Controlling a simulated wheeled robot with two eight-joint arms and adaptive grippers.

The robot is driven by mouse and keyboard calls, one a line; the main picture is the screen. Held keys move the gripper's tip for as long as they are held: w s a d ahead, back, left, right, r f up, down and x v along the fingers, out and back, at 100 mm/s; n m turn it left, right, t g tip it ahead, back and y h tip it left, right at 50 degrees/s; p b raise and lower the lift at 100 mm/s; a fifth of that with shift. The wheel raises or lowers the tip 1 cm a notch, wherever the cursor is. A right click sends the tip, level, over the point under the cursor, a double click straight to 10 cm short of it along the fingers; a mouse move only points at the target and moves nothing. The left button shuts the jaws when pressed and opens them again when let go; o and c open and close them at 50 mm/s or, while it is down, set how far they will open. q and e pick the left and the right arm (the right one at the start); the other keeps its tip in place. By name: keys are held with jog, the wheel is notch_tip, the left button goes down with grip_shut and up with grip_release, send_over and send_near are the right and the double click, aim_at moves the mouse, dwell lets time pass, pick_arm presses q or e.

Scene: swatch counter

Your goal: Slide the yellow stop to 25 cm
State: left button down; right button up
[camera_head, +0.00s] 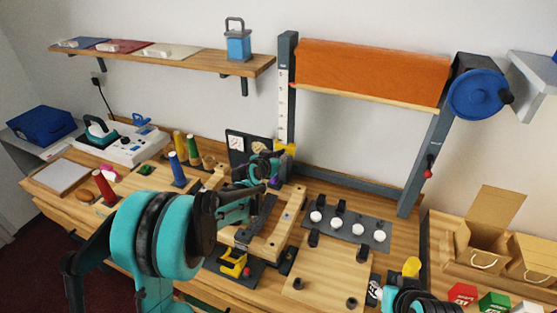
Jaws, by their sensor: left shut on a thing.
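The yellow stop (287,148) sits low on the upright left post, beside its white scale strip (283,122). The scale's numbers are too small to read. My left gripper (276,160) reaches in from the left to the foot of this post. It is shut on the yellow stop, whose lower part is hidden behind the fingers. Part of my right arm (425,302) shows at the bottom right edge. Its fingers cannot be made out clearly.
An orange roll (370,72) hangs between the posts, with a blue crank wheel (478,95) at right. A dark panel with gauges (247,145) stands left of the post. A wooden fixture (285,215) lies below my gripper. Colored cones (177,170) stand at left.

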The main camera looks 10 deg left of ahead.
pick_arm(q)
jog(key=shift+f, duration=0.1)
jog(key=c, duration=1.3)
grip_release()
jog(key=v, duration=1.2)
